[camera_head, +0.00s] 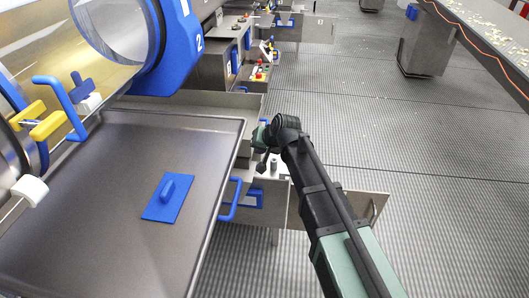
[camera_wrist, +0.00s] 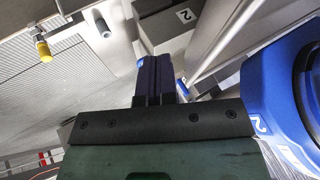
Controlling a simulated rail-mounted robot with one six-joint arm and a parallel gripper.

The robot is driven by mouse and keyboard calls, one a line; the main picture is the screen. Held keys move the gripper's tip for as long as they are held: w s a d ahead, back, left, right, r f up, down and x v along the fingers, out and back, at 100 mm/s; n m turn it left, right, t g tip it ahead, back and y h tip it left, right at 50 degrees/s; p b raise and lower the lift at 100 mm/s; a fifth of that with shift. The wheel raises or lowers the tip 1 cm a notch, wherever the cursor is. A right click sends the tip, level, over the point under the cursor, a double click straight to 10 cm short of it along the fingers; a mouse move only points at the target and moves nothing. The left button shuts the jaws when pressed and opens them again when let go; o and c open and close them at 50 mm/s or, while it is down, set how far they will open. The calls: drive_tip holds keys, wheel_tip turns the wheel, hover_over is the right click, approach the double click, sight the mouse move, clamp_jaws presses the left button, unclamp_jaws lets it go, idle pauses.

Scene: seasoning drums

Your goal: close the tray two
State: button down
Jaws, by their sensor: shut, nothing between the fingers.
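A large dark grey tray (camera_head: 90,230) lies at the left of the head view, below the blue drum ring marked 2 (camera_head: 170,50). A blue handle (camera_head: 231,200) sits on the tray's right side. A blue plate with a grip (camera_head: 168,197) lies on the tray floor. My gripper (camera_head: 261,140) is just beyond the tray's far right corner, past the handle and apart from it as far as I can tell. In the wrist view its dark fingers (camera_wrist: 155,78) are together and empty. A grey box marked 2 (camera_wrist: 175,40) shows behind them.
Blue and yellow levers (camera_head: 60,105) stand over the tray's left side. Cabinets with open panels (camera_head: 345,207) and a control box (camera_head: 258,73) stand beyond the tray. A conveyor (camera_head: 480,35) is at upper right. The ribbed floor (camera_head: 410,150) on the right is clear.

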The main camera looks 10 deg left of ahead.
drive_tip(key=shift+w+a+f+b, duration=0.15)
drive_tip(key=shift+a+f, duration=0.2)
drive_tip(key=shift+a, duration=0.5)
drive_tip(key=shift+w+a+f+b, duration=0.1)
drive_tip(key=shift+a+f, duration=0.2)
drive_tip(key=shift+a, duration=0.6)
drive_tip(key=shift+w+a+f+b, duration=0.15)
drive_tip(key=shift+a+f, duration=0.2)
drive_tip(key=shift+a, duration=0.5)
drive_tip(key=shift+a, duration=0.1)
